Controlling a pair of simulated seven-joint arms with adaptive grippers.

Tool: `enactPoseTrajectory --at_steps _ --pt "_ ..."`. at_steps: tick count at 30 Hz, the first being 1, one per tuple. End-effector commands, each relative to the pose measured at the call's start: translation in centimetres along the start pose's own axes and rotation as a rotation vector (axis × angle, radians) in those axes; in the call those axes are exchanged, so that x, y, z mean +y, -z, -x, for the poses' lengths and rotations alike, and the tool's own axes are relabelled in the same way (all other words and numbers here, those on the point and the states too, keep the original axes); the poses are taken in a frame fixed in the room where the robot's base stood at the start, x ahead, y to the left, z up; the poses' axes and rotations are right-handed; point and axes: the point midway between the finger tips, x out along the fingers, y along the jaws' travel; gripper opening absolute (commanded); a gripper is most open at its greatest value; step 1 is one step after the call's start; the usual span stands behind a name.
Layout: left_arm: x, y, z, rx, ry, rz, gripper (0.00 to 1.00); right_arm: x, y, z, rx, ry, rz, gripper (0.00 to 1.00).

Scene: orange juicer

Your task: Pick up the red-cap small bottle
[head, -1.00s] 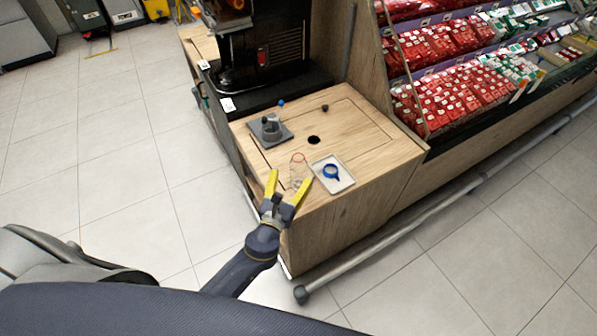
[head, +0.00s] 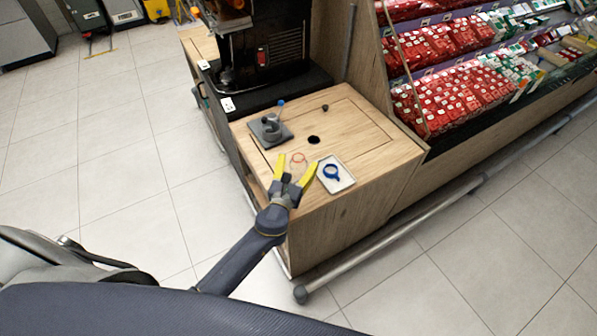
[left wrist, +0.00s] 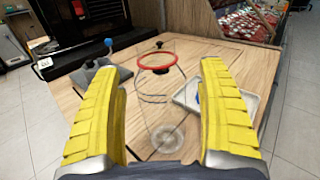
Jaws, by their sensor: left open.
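The small bottle (left wrist: 158,98) is clear, with a red ring at its top. In the left wrist view it stands upright on the wooden counter, between the two yellow fingers of my left gripper (left wrist: 160,105). The fingers are spread, with a gap on each side of the bottle. In the head view the red ring (head: 298,157) shows between the fingertips of my left gripper (head: 295,165), and the lower part of the bottle is hard to make out. My right gripper is not in view.
A white tray (head: 346,184) with a blue ring-shaped tool (head: 331,171) lies right of the bottle. A grey tamping stand (head: 270,130) sits behind left. A black machine (head: 262,50) stands behind.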

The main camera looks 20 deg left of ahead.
Motion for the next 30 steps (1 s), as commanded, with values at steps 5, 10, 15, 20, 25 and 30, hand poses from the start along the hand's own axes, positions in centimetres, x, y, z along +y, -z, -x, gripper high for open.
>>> enactPoseTrajectory --at_steps 5,10,15,20,25,30 --pt "-0.01 0.01 0.03 0.000 0.000 0.000 0.67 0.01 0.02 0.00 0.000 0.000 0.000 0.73" --pt "-0.01 0.01 0.04 0.000 0.000 0.000 0.47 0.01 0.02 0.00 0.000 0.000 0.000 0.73" --pt "-0.01 0.02 0.04 0.000 0.000 0.000 0.28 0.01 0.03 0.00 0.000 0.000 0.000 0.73" --pt "-0.01 0.01 0.04 0.000 0.000 0.000 0.25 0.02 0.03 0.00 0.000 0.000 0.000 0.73" --pt "0.00 0.00 0.04 0.000 0.000 0.000 0.25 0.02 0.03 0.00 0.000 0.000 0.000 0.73" --pt "0.01 -0.31 0.02 -0.001 0.000 0.000 0.25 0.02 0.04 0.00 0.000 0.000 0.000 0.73"
